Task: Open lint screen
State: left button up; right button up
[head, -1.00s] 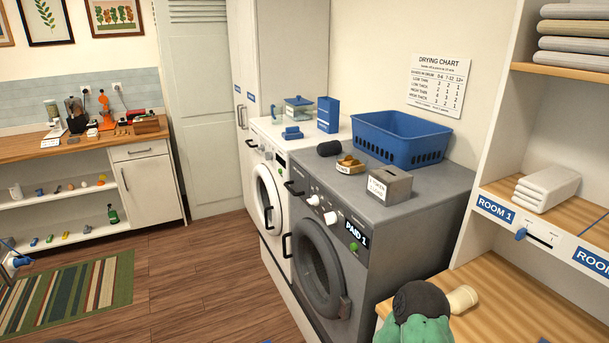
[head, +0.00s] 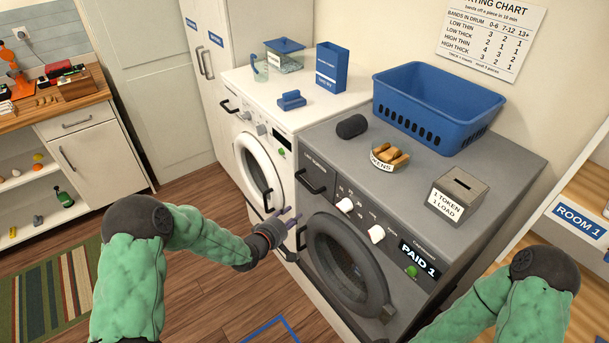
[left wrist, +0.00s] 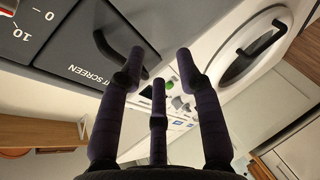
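The lint screen is a dark grey drawer front (head: 317,171) at the upper left of the grey dryer's face, with a black bar handle (head: 312,186). It looks closed. In the left wrist view the lint screen panel (left wrist: 75,45), with part of its lettering showing, fills the upper left. My left gripper (head: 287,216) is in front of the machines, below and left of the handle. In the left wrist view its three dark fingers (left wrist: 150,65) are spread and empty, with the left finger partly over the handle. My right arm enters at lower right in the head view; its gripper is out of view.
The grey dryer has a round door (head: 345,265), two white knobs and a PAID 1 display (head: 418,258). On top are a token bowl (head: 388,160), a token box (head: 458,195) and a blue basket (head: 435,108). A white washer (head: 262,165) stands to its left.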

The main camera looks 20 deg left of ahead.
pick_arm(q)
jog(key=n+t, duration=0.1)
send_near(303, 183)
jog(key=shift+t+h, duration=0.3)
jog(key=x, duration=1)
jog(key=shift+w+f+b, duration=0.3)
jog(key=shift+f, duration=0.05)
grip_shut()
